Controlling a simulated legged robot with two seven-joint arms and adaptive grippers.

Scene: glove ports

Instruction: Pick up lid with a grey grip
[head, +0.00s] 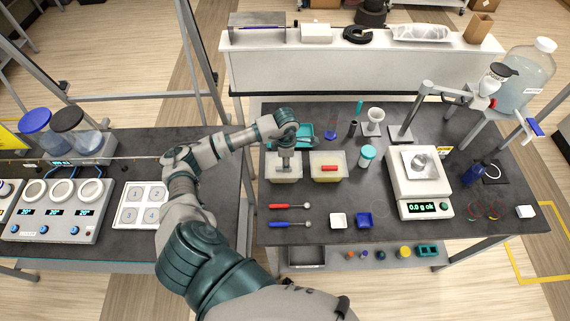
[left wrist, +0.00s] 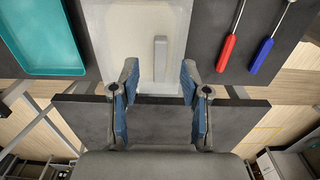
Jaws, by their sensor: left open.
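A pale translucent lid (left wrist: 115,40) with a grey bar grip (left wrist: 160,52) lies ahead of the fingers in the left wrist view. In the head view this lidded container (head: 283,178) sits on the dark bench, partly hidden by my left gripper. My left gripper (head: 285,164) points down over it; in the left wrist view its blue-padded fingers (left wrist: 159,80) are spread, with nothing between them. The grey grip lies roughly in line with the gap; I cannot tell the height left above it. My right gripper is not in view.
A similar container with a red grip (head: 329,167) stands just right. A teal tray (head: 305,133) lies behind. Red (head: 286,206) and blue (head: 286,223) handled tools lie in front.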

